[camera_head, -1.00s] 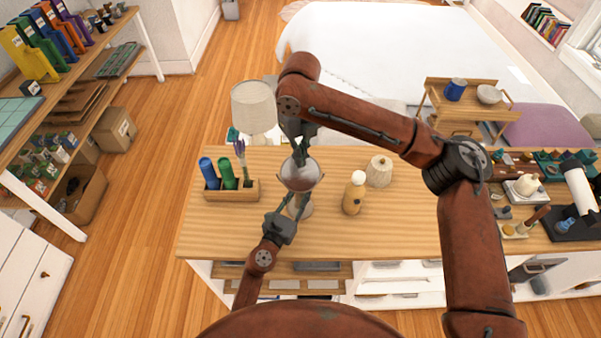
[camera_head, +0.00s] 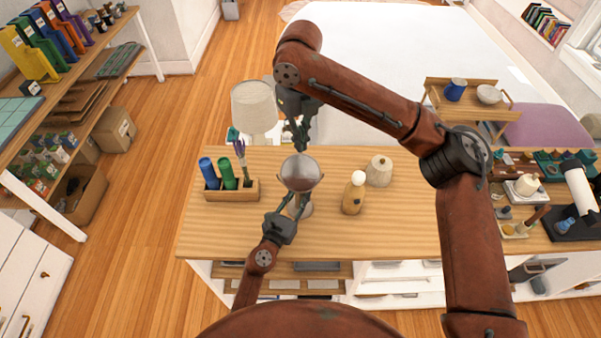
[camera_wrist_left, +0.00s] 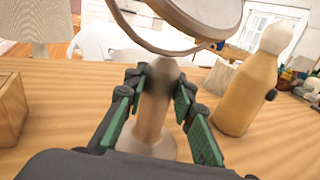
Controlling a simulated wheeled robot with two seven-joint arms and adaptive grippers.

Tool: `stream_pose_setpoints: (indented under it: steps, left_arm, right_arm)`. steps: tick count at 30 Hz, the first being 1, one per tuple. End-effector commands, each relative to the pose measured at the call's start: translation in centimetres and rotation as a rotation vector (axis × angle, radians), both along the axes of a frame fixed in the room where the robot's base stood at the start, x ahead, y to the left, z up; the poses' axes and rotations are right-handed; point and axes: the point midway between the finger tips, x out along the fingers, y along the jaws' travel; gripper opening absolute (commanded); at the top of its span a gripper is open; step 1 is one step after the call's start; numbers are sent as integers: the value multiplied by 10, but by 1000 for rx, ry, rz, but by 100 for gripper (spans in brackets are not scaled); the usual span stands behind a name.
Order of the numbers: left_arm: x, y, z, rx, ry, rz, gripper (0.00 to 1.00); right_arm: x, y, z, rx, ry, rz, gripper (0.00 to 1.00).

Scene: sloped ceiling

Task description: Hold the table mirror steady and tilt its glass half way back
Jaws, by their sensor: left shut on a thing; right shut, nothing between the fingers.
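The table mirror (camera_head: 300,173) stands on the wooden tabletop, its round glass leaning back and facing up toward the head camera. In the left wrist view the mirror's stem (camera_wrist_left: 153,105) rises from a round foot, with the frame and the glass's underside (camera_wrist_left: 195,20) above. My left gripper (camera_head: 292,204) is shut on the stem from the front; its pads (camera_wrist_left: 157,100) are on both sides of the stem. My right gripper (camera_head: 300,146) is shut and empty, just above and behind the glass's far edge. I cannot tell whether it touches the rim.
A wooden holder (camera_head: 232,194) with blue and green bottles stands left of the mirror. A lamp (camera_head: 254,108) is behind it. A tan bottle (camera_head: 354,193) and a ribbed jar (camera_head: 379,171) stand to the right. The front right tabletop is clear.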

Motion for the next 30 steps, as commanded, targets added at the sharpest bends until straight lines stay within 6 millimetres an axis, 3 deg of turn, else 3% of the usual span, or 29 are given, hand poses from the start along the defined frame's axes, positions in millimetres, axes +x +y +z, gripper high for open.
stream_pose_setpoints:
  steps: [10,11,19,30]
  left_arm:
    - [0,0,-2,3,2,0,0]
    - [0,0,-2,3,2,0,24]
    - [0,0,-1,1,0,0,43]
    - [-4,2,-1,1,0,0,44]
  right_arm:
    - [0,0,0,0,0,0,0]
    - [0,0,0,0,0,0,0]
    - [0,0,-1,0,0,0,0]
    - [0,0,0,0,0,0,0]
